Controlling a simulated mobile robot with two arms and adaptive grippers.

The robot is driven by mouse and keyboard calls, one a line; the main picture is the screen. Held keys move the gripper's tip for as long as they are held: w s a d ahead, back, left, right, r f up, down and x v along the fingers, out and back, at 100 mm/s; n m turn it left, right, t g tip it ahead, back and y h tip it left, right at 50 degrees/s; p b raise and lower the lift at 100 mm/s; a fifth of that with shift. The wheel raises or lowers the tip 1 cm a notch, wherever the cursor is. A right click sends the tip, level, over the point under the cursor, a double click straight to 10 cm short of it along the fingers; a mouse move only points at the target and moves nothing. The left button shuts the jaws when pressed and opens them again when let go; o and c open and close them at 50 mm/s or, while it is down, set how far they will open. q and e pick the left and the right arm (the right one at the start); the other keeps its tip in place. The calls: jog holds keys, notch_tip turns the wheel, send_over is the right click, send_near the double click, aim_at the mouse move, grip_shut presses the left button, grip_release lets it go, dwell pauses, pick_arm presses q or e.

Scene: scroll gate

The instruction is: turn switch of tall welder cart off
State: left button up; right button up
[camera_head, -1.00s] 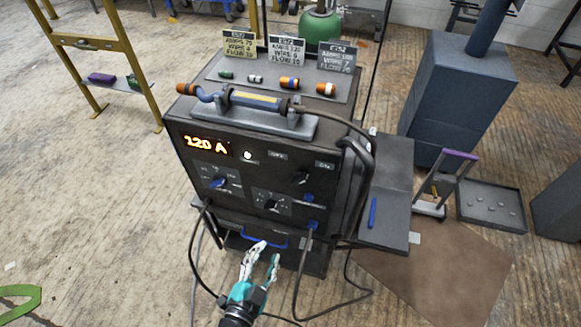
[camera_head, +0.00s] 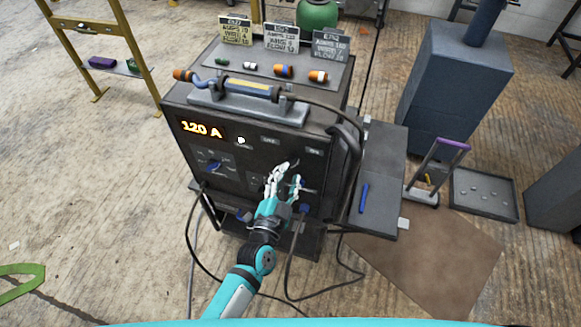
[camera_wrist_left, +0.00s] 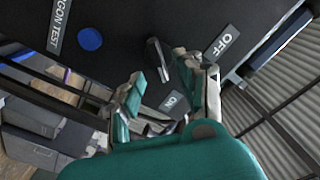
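The tall welder cart (camera_head: 240,165) stands in the middle of the head view, its front panel towards me and its display (camera_head: 201,129) lit with 120 A. My left gripper (camera_head: 290,174) is open in front of the right part of that panel and hides the switch there. In the left wrist view the black switch (camera_wrist_left: 158,62) shows just beyond and between the tips of my open left gripper (camera_wrist_left: 168,82). The OFF label (camera_wrist_left: 222,43) lies to its right and the ON label (camera_wrist_left: 173,101) below it. I cannot tell whether a finger touches the switch. My right gripper is out of view.
A torch (camera_head: 250,88) rests on the cart's top, with its cable hanging down the right side. Sign cards (camera_head: 282,37) and small coloured parts stand behind it. A side shelf (camera_head: 385,190) holds a blue stick (camera_head: 364,198). A grey tray (camera_head: 484,194) lies on the floor at right.

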aim_at(291, 165)
pick_arm(q)
jog(key=shift+x, duration=1.4)
jog(key=shift+c, duration=0.4)
grip_shut()
